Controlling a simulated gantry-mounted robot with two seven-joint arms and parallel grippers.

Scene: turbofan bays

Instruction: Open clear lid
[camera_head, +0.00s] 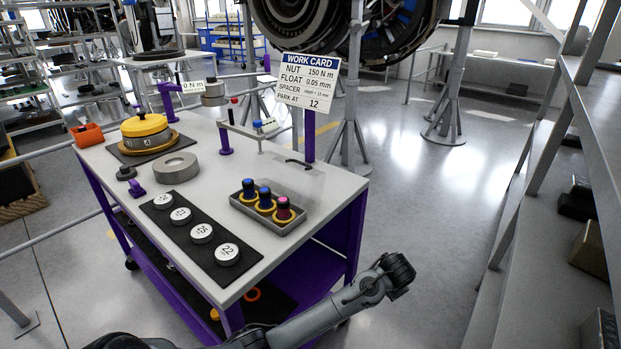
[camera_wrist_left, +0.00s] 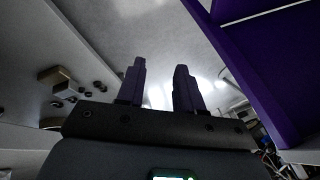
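A faint clear panel, seemingly the clear lid (camera_head: 312,179), lies on the table's right end behind the grey tray. A dark curved handle (camera_head: 298,163) shows at its back edge; its outline is too faint to tell how it sits. In the left wrist view my left gripper (camera_wrist_left: 160,78) has its two dark fingers apart, with nothing between them. A purple frame part stands to its right there. One of my arms crosses the bottom of the head view, below the table's front right corner; no gripper fingers show clearly there. My right gripper is not seen.
A black mat (camera_head: 183,230) with several numbered discs, a grey ring (camera_head: 175,169) and a yellow domed part (camera_head: 146,128) share the table. The work card (camera_head: 307,85) stands on a purple post behind the panel.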

